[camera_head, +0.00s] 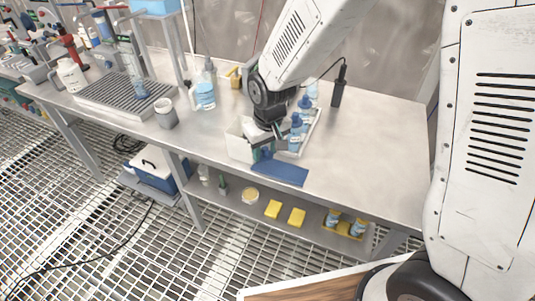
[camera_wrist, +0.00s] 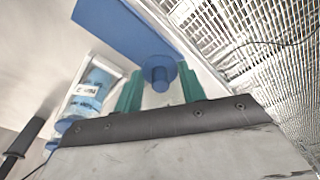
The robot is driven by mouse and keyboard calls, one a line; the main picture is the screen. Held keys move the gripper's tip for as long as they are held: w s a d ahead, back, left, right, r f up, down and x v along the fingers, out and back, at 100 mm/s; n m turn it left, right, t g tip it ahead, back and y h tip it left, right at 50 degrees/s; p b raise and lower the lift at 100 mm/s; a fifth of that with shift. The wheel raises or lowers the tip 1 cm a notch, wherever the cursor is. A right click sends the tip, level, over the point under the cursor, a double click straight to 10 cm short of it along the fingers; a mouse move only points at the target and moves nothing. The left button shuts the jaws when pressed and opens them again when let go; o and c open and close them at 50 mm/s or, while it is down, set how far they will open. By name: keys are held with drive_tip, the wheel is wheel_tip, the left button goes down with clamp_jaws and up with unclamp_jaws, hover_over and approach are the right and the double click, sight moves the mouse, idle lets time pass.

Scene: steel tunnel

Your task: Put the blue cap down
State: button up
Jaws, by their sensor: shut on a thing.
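The blue cap (camera_wrist: 159,73) sits between the two green fingers of my gripper (camera_wrist: 158,92) in the wrist view, with its narrow end toward the camera. My gripper (camera_head: 268,146) is shut on it, low over the bench beside a white open box. In the head view the cap is small and partly hidden by the fingers, so its exact gap to the bench is unclear. A flat blue mat (camera_head: 280,173) lies at the bench's front edge, just in front of my gripper; it also shows in the wrist view (camera_wrist: 125,28).
The white box (camera_head: 238,150) stands left of my gripper. A white tray (camera_head: 313,133) with blue-capped bottles (camera_head: 296,131) stands right behind it. A grey cup (camera_head: 166,115) and a ribbed rack (camera_head: 105,95) stand left. The bench's right side (camera_head: 375,140) is clear.

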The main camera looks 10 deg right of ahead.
sight(267, 155)
drive_tip(key=shift+w+d, duration=0.3)
drive_tip(key=shift+w, duration=0.15)
drive_tip(key=shift+w+d+f, duration=0.1)
drive_tip(key=shift+w+f, duration=0.1)
drive_tip(key=shift+f, duration=1.6)
drive_tip(key=shift+f, duration=0.1)
drive_tip(key=o, duration=0.9)
drive_tip(key=shift+f, duration=0.1)
drive_tip(key=shift+o, duration=0.2)
